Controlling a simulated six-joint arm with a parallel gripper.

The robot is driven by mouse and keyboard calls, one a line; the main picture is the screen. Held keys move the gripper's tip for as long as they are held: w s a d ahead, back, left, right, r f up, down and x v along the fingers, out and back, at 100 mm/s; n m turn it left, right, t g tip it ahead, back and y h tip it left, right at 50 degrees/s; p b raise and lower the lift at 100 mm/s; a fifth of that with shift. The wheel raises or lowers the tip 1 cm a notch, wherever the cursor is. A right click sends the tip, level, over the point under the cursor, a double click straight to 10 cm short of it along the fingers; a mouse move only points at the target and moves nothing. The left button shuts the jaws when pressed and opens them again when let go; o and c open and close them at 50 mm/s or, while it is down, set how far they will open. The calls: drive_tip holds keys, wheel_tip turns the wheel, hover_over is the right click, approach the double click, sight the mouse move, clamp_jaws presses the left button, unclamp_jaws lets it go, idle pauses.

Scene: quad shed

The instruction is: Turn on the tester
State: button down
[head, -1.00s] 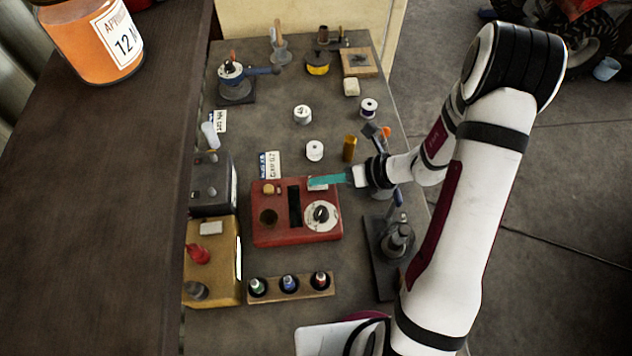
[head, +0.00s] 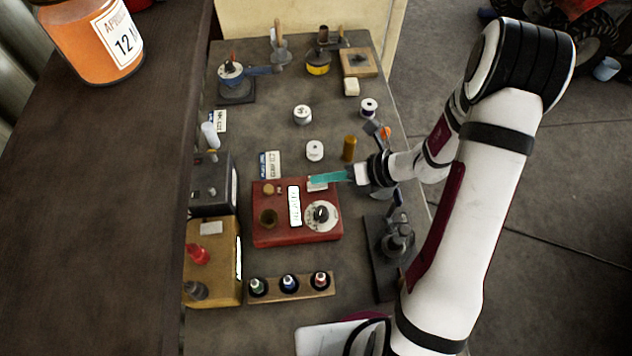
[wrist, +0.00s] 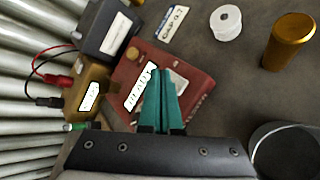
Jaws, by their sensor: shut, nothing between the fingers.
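The tester looks to be the red box (head: 265,236) on the bench. It has a round white dial (head: 321,214), a small tan knob, a dark round recess and a narrow display (head: 295,206). The display is bright white with dark lettering too small to read for sure. My gripper (head: 314,180) has teal fingers, shut and empty, with tips at the box's upper right edge, over a small pale patch. In the wrist view the shut fingers (wrist: 163,76) lie over the red box (wrist: 135,60), beside its lit display (wrist: 140,88), and hide the dial. Contact cannot be told.
A black box (head: 210,190) and a yellow box (head: 215,265) with red and black terminals stand left. A wooden rack (head: 306,287) with small bottles lies in front. White spools (head: 315,150) and an amber cylinder (head: 349,149) stand behind. A dark stand (head: 385,270) is at right.

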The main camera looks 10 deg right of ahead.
sight(327, 186)
drive_tip(key=shift+d+r, duration=0.2)
drive_tip(key=shift+r, duration=1.05)
drive_tip(key=shift+d+r, duration=0.15)
drive_tip(key=shift+r, duration=1.1)
drive_tip(key=s+a+r+n+g+h, duration=0.25)
drive_tip(key=s+r+n, duration=0.25)
drive_tip(key=s+n, duration=0.25)
drive_tip(key=s+a+r+n+g+h, duration=0.1)
drive_tip(key=s+a+r+n+g, duration=0.15)
drive_tip(key=s+r+n, duration=0.5)
drive_tip(key=s+d+f+n+h, duration=0.1)
drive_tip(key=s+d+n+h, duration=0.3)
drive_tip(key=s+n, duration=0.3)
drive_tip(key=n, duration=0.4)
drive_tip(key=shift+d+f+n+t, duration=0.25)
drive_tip(key=shift+d+n+t, duration=0.15)
drive_tip(key=shift+h, duration=0.25)
